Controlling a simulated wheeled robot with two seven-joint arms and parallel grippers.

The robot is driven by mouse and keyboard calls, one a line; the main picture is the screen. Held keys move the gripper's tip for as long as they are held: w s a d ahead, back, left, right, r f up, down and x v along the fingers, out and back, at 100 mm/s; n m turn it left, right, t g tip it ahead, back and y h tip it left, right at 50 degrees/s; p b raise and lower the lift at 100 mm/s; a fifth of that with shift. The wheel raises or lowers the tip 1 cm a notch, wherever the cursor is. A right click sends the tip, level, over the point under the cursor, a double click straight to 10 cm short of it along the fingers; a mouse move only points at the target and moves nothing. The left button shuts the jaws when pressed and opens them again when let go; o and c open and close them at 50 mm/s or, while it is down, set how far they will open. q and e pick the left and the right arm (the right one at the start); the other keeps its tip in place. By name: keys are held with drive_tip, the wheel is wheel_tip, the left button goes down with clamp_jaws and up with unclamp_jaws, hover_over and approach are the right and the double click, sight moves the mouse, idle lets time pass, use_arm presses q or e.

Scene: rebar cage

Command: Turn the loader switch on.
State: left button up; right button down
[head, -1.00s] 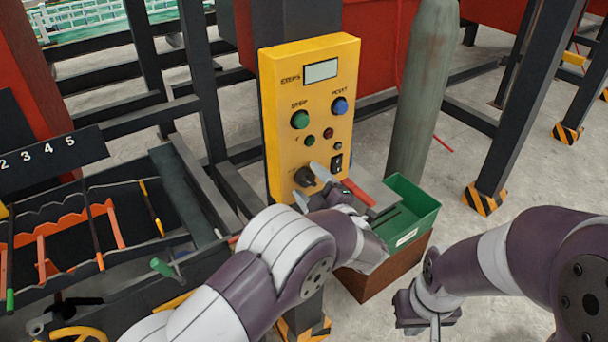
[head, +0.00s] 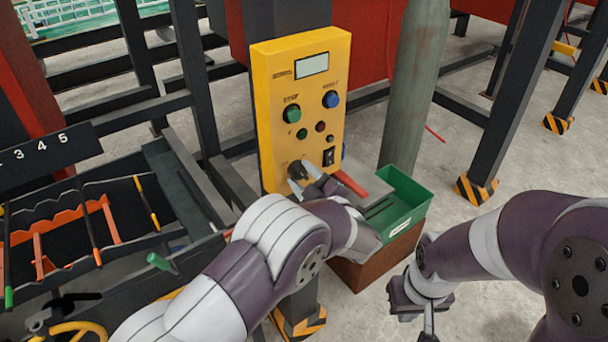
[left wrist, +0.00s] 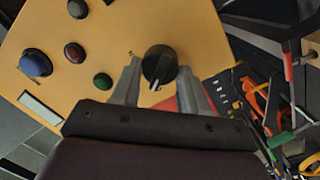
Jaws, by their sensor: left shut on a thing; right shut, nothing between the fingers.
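The yellow control panel (head: 302,105) stands upright on a dark post. It has a small display, green and blue buttons, smaller buttons and a black rocker switch (head: 329,157). The black rotary knob (head: 297,170) is low on the panel, and it also shows in the left wrist view (left wrist: 160,65). My left gripper (head: 306,183) is at the knob with one finger on each side, shut on it; in the left wrist view the fingers (left wrist: 160,88) flank the knob. The knob's white mark points toward the gripper. My right gripper (head: 428,325) is shut and empty, low at the right, away from the panel.
A grey cylinder (head: 414,85) stands behind. A rack with orange dividers (head: 90,228) is at the left.

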use_arm(q)
drive_tip(key=m+p, duration=0.1)
drive_tip(key=m, duration=0.2)
drive_tip(key=m+p, duration=0.1)
drive_tip(key=shift+r+g+p, duration=0.3)
drive_tip(key=shift+p, duration=0.05)
drive_tip(key=m+p, duration=0.2)
drive_tip(key=m, duration=0.2)
drive_tip(key=shift+w+d+m+p, duration=0.1)
drive_tip(key=shift+d+m+p, duration=0.05)
drive_tip(key=shift+m+p, duration=0.2)
drive_tip(key=m+p, duration=0.1)
drive_tip(key=m, duration=0.2)
drive_tip(key=shift+g+y+p, duration=0.3)
drive_tip(key=shift+g+p, duration=0.1)
drive_tip(key=shift+w+d+f+m+p, duration=0.1)
drive_tip(key=shift+m+p, duration=0.2)
drive_tip(key=shift+m, duration=0.4)
drive_tip(key=shift+f+m+p, duration=0.1)
drive_tip(key=shift+m+p, duration=0.15)
drive_tip(key=shift+m, duration=0.4)
drive_tip(key=o, duration=0.9)
drive_tip(key=shift+o, duration=0.8)
drive_tip(key=shift+g, duration=0.3)
